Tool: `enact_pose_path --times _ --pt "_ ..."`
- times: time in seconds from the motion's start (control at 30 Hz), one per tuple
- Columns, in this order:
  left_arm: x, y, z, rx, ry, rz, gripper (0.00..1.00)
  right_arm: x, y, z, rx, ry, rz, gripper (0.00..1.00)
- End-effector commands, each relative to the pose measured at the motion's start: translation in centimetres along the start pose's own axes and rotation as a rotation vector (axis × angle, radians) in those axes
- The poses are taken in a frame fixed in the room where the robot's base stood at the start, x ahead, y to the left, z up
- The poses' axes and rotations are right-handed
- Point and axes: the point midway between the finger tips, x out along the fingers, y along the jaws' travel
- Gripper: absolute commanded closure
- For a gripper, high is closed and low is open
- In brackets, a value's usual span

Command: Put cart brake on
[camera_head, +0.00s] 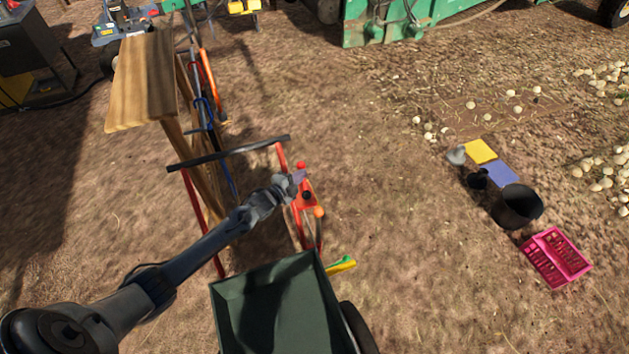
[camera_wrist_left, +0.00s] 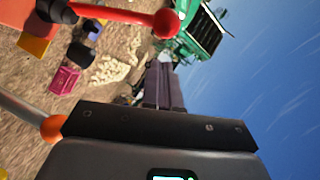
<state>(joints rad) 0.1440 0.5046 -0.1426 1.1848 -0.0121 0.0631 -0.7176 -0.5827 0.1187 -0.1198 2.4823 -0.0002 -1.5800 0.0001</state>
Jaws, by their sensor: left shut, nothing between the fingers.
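The cart has a dark green tray (camera_head: 255,287) and a red frame with a black handlebar (camera_head: 228,153). A red lever with a round red knob (camera_head: 301,167) stands at the right side of the handle frame. An orange ball knob (camera_head: 318,212) on a rod is just below it. My left gripper (camera_head: 298,177) is shut and empty, close beside the red knob; contact cannot be told. In the left wrist view, the fingers (camera_wrist_left: 164,88) are together, the red knob (camera_wrist_left: 166,23) is above them and the orange knob (camera_wrist_left: 52,128) lies to their left. My right gripper is not in view.
A wooden board stand (camera_head: 145,80) with long-handled tools is behind the cart. A yellow-green object (camera_head: 341,265) shows beside the tray. A black bucket (camera_head: 516,207) and pink crate (camera_head: 555,257) stand on the ground at right. Open soil lies between.

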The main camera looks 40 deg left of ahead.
Motion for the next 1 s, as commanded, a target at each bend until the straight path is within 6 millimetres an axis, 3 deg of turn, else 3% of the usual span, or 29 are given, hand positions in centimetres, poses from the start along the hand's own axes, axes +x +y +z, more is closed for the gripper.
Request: enact_pose_path --times 0.23,0.4,1.0 --pt "1.4 -0.9 2.1 -0.139 -0.002 0.093 1.0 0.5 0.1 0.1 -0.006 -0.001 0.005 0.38" --pt "1.9 -1.0 2.9 -0.136 -0.001 0.093 1.0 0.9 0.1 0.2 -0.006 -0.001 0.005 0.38" --pt "2.2 -1.1 3.7 -0.135 -0.008 0.094 1.0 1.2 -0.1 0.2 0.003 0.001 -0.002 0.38"
